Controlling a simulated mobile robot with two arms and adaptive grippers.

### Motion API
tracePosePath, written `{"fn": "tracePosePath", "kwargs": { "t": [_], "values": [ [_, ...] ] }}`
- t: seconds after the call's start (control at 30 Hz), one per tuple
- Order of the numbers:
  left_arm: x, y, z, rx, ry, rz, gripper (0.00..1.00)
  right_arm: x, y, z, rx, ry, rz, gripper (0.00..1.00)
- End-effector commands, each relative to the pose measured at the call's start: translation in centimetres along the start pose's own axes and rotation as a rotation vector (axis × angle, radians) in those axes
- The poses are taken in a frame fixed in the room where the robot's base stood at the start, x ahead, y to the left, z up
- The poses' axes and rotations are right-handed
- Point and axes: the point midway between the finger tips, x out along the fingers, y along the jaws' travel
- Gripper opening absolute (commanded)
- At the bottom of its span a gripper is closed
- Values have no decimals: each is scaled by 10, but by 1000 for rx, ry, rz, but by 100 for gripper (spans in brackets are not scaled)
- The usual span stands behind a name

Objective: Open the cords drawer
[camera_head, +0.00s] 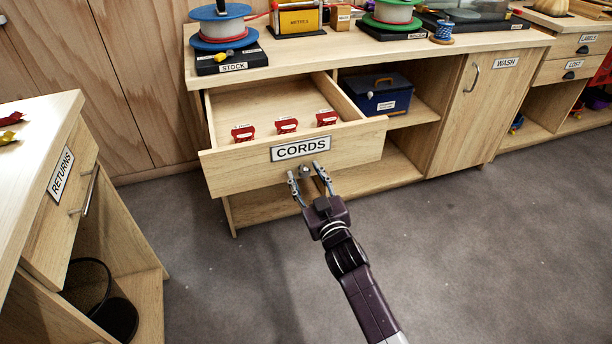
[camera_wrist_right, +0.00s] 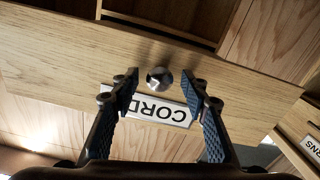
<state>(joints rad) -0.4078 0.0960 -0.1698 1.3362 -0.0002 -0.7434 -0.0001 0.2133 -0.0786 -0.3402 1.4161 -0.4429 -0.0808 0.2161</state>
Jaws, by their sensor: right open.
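The cords drawer (camera_head: 232,179) stands pulled out from the wooden counter, with its inside showing. Several red items (camera_head: 287,125) lie in a row in it. Its front bears the label CORDS (camera_head: 301,149), and a round metal knob (camera_head: 304,170) sits below the label. My right gripper (camera_head: 309,172) is open at the drawer front, its fingers on either side of the knob. In the right wrist view the knob (camera_wrist_right: 160,80) shows between and just beyond the open fingertips (camera_wrist_right: 164,83), apart from both. My left gripper is not in view.
Spools (camera_head: 221,27) and a yellow METTLE box (camera_head: 298,19) stand on the counter top (camera_head: 280,52). A blue case (camera_head: 377,95) sits on the shelf right of the drawer. The RETURNS desk (camera_head: 36,165) is at left with a dark bin (camera_head: 112,318). The floor in front is clear.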

Motion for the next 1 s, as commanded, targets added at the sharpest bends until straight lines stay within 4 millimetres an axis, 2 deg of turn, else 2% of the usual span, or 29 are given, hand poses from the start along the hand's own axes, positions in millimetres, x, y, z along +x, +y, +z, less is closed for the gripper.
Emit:
{"fn": "tracePosePath", "kwargs": {
  "t": [0.17, 0.27, 0.7, 0.83, 1.0],
  "values": [
    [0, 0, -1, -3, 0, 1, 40, -3, 0, 0, -1, 0, 0, 42],
    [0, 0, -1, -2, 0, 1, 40, -12, 1, 1, -1, -1, 1, 42],
    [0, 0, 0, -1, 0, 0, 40, -95, 0, 1, 0, -3, -1, 42],
    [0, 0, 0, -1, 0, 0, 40, -111, 0, 1, 1, -1, 0, 42],
    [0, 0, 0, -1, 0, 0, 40, -120, 0, 0, 1, 0, 0, 42]
  ]
}}
